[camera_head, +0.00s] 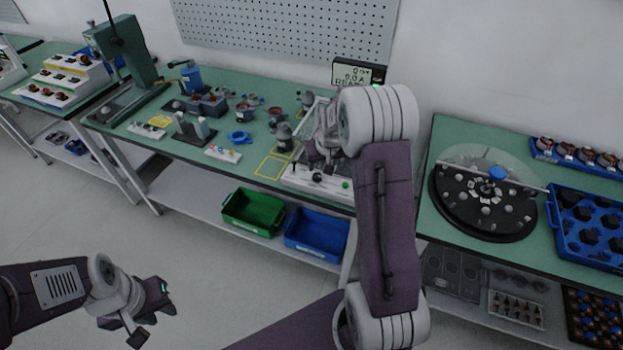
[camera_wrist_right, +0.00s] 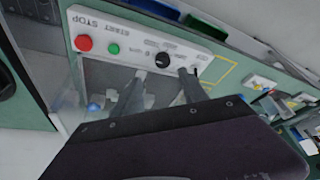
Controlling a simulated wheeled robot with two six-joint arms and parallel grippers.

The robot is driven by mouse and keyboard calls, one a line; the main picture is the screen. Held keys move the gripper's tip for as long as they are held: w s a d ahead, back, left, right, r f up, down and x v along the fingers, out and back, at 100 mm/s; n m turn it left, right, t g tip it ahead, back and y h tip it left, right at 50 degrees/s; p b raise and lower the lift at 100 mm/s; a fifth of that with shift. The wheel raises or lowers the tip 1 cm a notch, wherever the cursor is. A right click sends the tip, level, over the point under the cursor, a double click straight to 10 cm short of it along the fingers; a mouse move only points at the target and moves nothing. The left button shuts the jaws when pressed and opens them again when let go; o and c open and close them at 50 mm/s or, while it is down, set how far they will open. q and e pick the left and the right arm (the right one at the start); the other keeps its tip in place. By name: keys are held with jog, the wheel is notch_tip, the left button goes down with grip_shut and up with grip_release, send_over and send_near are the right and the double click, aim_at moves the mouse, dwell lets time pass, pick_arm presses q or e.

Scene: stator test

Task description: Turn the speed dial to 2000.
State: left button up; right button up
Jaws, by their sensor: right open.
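The speed dial (camera_wrist_right: 163,59) is a round black knob with a light mark, on the white control panel (camera_wrist_right: 140,33) of the test station. The panel also shows in the head view (camera_head: 300,182), at the front edge of the middle bench. My right gripper (camera_wrist_right: 162,75) is open, its two fingers apart, one to each side of the dial as seen in the wrist view. I cannot tell whether they touch it. The display (camera_head: 350,74) seems to read 0 rpm, 0.0 A and READY. My left gripper (camera_head: 150,308) is away from the benches at lower left; its jaw opening is unclear.
A red STOP button (camera_wrist_right: 84,43) and a green START button (camera_wrist_right: 114,49) sit beside the dial. A clear guard stands behind the panel. Green (camera_head: 252,212) and blue (camera_head: 316,235) bins are on the shelf below. A round turntable (camera_head: 448,205) is on the right bench.

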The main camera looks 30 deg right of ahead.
aim_at(317, 175)
jog(key=x, duration=0.8)
jog(key=shift+a+p, duration=0.35)
jog(key=shift+w+d+f, duration=0.15)
jog(key=shift+w+f, duration=0.05)
jog(key=shift+f, duration=0.15)
jog(key=shift+a+r, duration=0.1)
jog(key=shift+a, duration=0.15)
jog(key=shift+d, duration=0.1)
grip_shut()
